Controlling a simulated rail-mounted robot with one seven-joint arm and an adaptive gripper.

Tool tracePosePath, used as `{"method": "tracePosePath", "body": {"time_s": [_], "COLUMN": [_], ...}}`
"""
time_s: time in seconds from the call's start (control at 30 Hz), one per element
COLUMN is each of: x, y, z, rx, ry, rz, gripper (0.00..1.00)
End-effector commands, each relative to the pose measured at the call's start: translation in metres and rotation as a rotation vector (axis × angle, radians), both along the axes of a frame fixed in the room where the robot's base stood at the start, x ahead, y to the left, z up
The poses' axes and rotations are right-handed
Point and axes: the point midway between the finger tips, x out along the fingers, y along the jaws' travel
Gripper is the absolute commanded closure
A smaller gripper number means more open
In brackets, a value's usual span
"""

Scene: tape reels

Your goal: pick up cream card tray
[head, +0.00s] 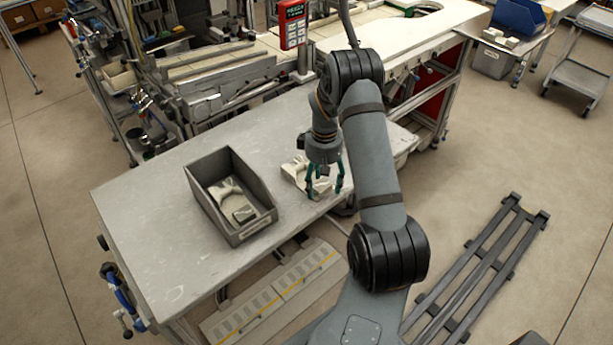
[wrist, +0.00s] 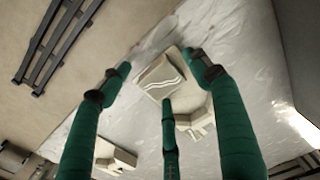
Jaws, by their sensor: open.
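A cream moulded piece, which looks like the cream card tray (head: 294,173), lies on the grey table close to its front edge. In the wrist view a cream block with wavy lines on its face (wrist: 163,76) shows between the fingertips, with more cream shapes (wrist: 196,122) behind the middle finger. I cannot tell whether these are one piece or several. My gripper (head: 323,193) points down over the cream piece, its green fingers spread and empty; they also show in the wrist view (wrist: 160,74). The fingers and wrist hide part of the piece in the head view.
A grey open bin (head: 201,192) stands left of my gripper on the table (head: 150,220), with cream pieces (head: 236,203) inside. Another cream piece (wrist: 115,156) shows low in the wrist view. A machine bench (head: 220,80) lies behind. The table's left part is clear.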

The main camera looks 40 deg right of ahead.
Motion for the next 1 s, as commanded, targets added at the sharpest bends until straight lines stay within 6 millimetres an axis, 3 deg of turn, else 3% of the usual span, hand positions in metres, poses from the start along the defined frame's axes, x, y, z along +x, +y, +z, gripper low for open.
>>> {"method": "tracePosePath", "body": {"time_s": [0.07,0.9,1.0], "x": [0.0000,0.0001,0.0002], "y": [-0.0002,-0.0001,-0.0001], "z": [0.0001,0.0004,0.0004], "rx": [0.000,0.000,0.000], "ry": [0.000,0.000,0.000], "rz": [0.000,0.000,0.000], "gripper": [0.38,0.87,0.87]}}
